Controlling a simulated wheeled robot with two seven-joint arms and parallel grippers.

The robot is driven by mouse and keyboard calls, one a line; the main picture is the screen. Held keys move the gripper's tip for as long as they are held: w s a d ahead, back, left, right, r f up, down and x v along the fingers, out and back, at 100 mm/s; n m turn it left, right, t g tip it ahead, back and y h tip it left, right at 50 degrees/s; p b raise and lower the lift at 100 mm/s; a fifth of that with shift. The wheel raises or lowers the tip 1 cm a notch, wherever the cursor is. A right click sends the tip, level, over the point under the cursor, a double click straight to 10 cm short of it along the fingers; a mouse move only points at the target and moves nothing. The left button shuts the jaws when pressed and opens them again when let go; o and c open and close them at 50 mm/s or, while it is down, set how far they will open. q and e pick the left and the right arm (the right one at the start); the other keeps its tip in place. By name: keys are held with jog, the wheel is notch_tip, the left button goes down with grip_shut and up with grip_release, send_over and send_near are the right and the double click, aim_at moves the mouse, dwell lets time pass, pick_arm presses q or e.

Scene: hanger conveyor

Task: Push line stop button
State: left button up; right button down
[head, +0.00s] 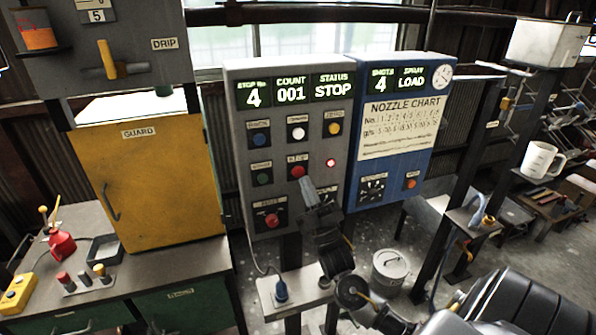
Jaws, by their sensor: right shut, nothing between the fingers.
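A red stop button (297,171) sits on the grey control panel (240,190), under a small label that reads like STOP. My right gripper (306,183) is shut and empty, with its tips just below and right of this button. I cannot tell whether the tips touch it. The panel's display (332,87) reads STATUS STOP, with COUNT 001 and STOP No 4. A small red lamp (331,163) glows right of the button. A larger red knob (271,219) is lower on the panel. My left gripper is not in view.
A blue panel (440,120) with a nozzle chart adjoins the grey one. A yellow guard door (160,190) stands at left above a bench (165,265) with a red oil can (61,245). A lidded bucket (389,270) and a mug (541,160) are at right.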

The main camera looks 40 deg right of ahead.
jog(key=s, duration=0.1)
jog(key=s+a+p, duration=0.1)
jog(key=s, duration=0.1)
jog(key=shift+s+a, duration=0.1)
jog(key=shift+s, duration=0.2)
jog(key=shift+f, duration=0.1)
